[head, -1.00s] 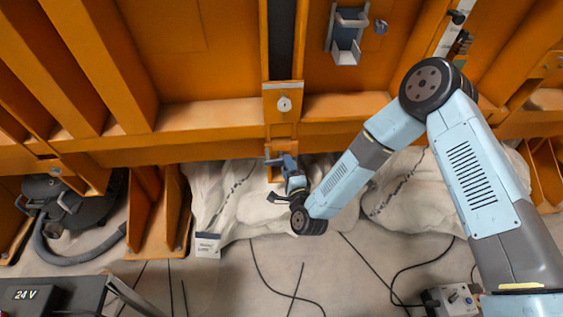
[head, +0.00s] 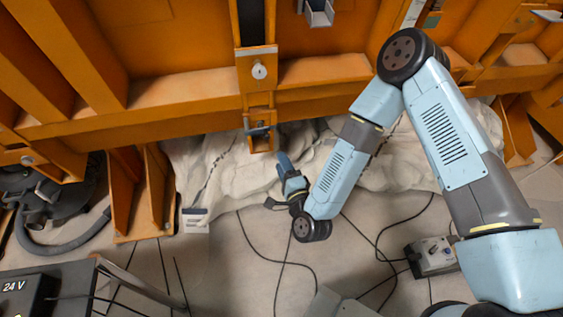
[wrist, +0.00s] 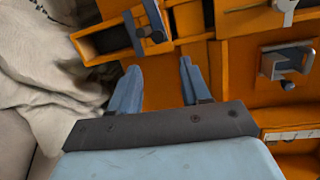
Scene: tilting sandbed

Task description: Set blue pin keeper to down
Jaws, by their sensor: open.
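The blue pin keeper (head: 258,129) is a small dark blue bar on an orange bracket low on the orange frame. In the head view it lies roughly level across the bracket's opening. In the wrist view the keeper (wrist: 153,18) shows at the top, with a dark round knob beside it. My gripper (head: 283,158) is below and right of the keeper, apart from it. In the wrist view my gripper (wrist: 160,68) is open, with two blue fingers spread and nothing between them. The keeper lies beyond the fingertips.
A grey-blue bracket (head: 318,12) is higher on the frame; it also shows at right in the wrist view (wrist: 285,62). A round pale knob (head: 258,70) sits above the keeper. Pale draped cloth (head: 215,155) hangs behind. Cables and a grey box (head: 432,256) lie on the floor.

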